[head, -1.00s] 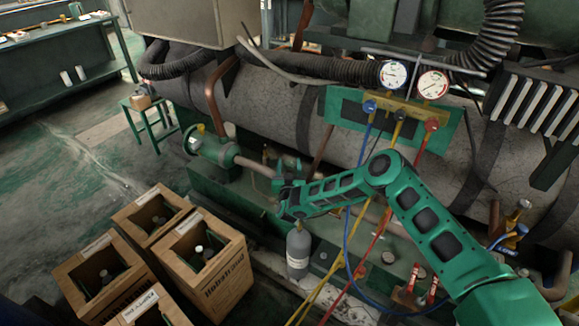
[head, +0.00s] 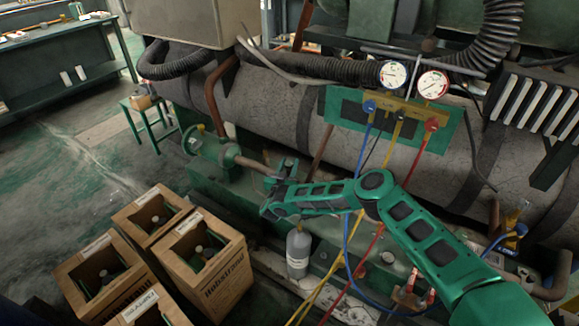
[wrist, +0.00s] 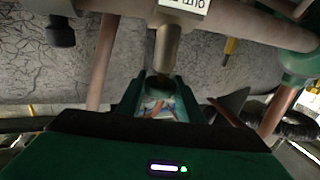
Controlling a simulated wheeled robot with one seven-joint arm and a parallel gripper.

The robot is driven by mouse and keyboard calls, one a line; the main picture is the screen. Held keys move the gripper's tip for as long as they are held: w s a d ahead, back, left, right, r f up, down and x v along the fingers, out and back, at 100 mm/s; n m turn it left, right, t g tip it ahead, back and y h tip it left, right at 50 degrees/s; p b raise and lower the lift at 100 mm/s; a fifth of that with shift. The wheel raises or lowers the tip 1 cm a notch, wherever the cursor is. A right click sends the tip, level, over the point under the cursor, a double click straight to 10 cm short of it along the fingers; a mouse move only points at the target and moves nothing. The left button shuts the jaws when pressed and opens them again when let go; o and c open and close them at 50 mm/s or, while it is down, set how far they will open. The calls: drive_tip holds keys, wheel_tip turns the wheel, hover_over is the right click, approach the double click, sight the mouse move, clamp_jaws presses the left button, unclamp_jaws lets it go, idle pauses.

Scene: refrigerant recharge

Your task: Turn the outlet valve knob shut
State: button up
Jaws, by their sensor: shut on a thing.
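The outlet valve shows in the wrist view as a grey-brown stem (wrist: 167,52) under a pipe. A white label (wrist: 183,4) above it is upside down and partly cut off, apparently starting "OUT". My gripper (wrist: 160,98) is at the stem's lower end, its green fingers on either side. They are shut on the knob there, which is mostly hidden between them. In the head view my gripper (head: 283,175) is at the end of the copper pipe (head: 252,164), and my own wrist hides the knob.
A grey bottle (head: 298,250) stands just below my wrist. Blue (head: 349,215), yellow and red hoses hang from the gauge manifold (head: 400,118) beside my arm. The large grey tank (head: 270,110) lies behind the pipes.

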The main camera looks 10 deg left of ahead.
drive_tip(key=shift+a+m+g+h, duration=0.1)
drive_tip(key=shift+m+g+h, duration=0.2)
drive_tip(key=shift+m+h, duration=1.25)
drive_tip(key=shift+h, duration=0.95)
drive_tip(key=shift+a+m+g+h, duration=0.25)
drive_tip(key=shift+a+g+h, duration=0.05)
drive_tip(key=shift+g, duration=0.1)
drive_tip(key=o, duration=1)
drive_tip(key=shift+o, duration=0.3)
drive_tip(key=shift+d, duration=0.15)
drive_tip(key=v, duration=1)
drive_tip(key=shift+s+a, duration=0.2)
drive_tip(key=shift+s, duration=0.05)
